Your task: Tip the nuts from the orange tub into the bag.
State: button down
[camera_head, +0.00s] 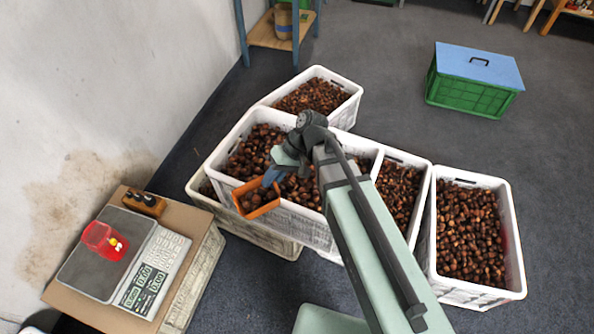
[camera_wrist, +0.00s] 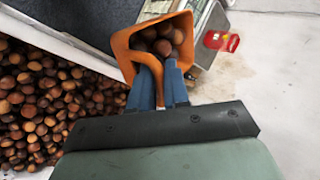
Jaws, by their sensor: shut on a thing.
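The orange tub (camera_wrist: 122,45) is held in my gripper (camera_wrist: 160,75), whose blue fingers are shut on its near wall or handle. Several brown nuts (camera_wrist: 160,38) lie inside it. In the head view the tub (camera_head: 258,212) hangs at the front edge of a white crate full of nuts, and my gripper (camera_head: 273,177) is just behind it. A red bag (camera_head: 102,240) with a yellow and white mark lies on the scale at the left, apart from the tub. The bag also shows in the wrist view (camera_wrist: 230,42). I cannot tell whether its mouth is open.
Several white crates of nuts (camera_head: 478,290) stand at centre and right. A green box with a blue lid (camera_head: 478,66) stands at the back right. A wall is at the left.

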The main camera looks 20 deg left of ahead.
jog(key=s+a+f+n+g+h, duration=0.1)
jog(key=s+a+f+n+h, duration=0.15)
jog(key=s+a, duration=1.5)
jog(key=s+a+f+n+g+h, duration=0.1)
jog(key=s+a+f+n, duration=0.3)
jog(key=s+a, duration=1.3)
jog(key=w+a+r+m+t+y, duration=0.1)
jog(key=a+m+t+y, duration=0.2)
jog(key=a+m, duration=0.4)
jog(key=w+a+m+t+y, duration=0.1)
jog(key=a+m+t+y, duration=0.2)
jog(key=a+m, duration=0.5)
jog(key=shift+w+a+r+t, duration=0.25)
jog(key=shift+a+r+t, duration=0.2)
jog(key=shift+a, duration=0.2)
jog(key=shift+w+f, duration=0.1)
